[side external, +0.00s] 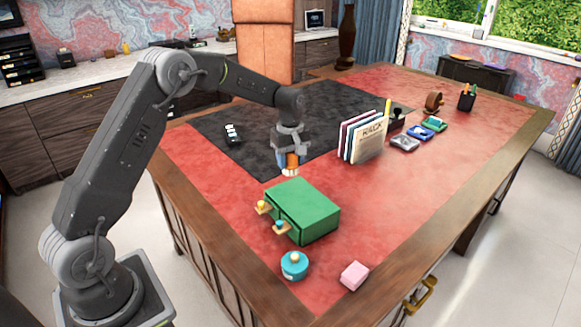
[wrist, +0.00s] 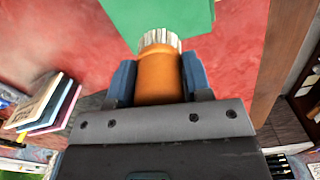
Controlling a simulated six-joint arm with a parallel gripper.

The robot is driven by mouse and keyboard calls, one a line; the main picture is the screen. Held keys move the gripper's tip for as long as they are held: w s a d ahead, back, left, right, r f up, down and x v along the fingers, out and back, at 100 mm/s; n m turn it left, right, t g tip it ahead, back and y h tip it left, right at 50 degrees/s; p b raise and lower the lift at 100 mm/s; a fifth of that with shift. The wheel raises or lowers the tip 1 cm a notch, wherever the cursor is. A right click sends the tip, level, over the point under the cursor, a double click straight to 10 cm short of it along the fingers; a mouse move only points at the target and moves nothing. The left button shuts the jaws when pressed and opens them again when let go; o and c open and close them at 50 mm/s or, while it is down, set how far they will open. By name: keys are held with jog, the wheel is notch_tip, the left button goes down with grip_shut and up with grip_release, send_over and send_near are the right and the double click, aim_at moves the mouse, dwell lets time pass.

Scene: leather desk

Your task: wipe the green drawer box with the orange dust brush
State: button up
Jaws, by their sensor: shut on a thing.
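The green drawer box (side external: 307,210) sits on the red leather near the front of the desk, with its drawers at the front left pulled partly out. My gripper (side external: 290,155) is above and behind the box, shut on the orange dust brush (side external: 290,160). In the wrist view the gripper's two fingers (wrist: 160,82) clasp the brush's orange handle (wrist: 159,75). The brush's pale bristles (wrist: 160,40) point toward the green box (wrist: 165,18) and overlap its edge in that view. I cannot tell whether the bristles touch it.
A teal round pot (side external: 294,265) and a pink block (side external: 354,275) stand in front of the box. A file rack with folders (side external: 363,139) stands at the back right. Red leather right of the box is clear.

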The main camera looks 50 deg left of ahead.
jog(key=shift+r, duration=1.15)
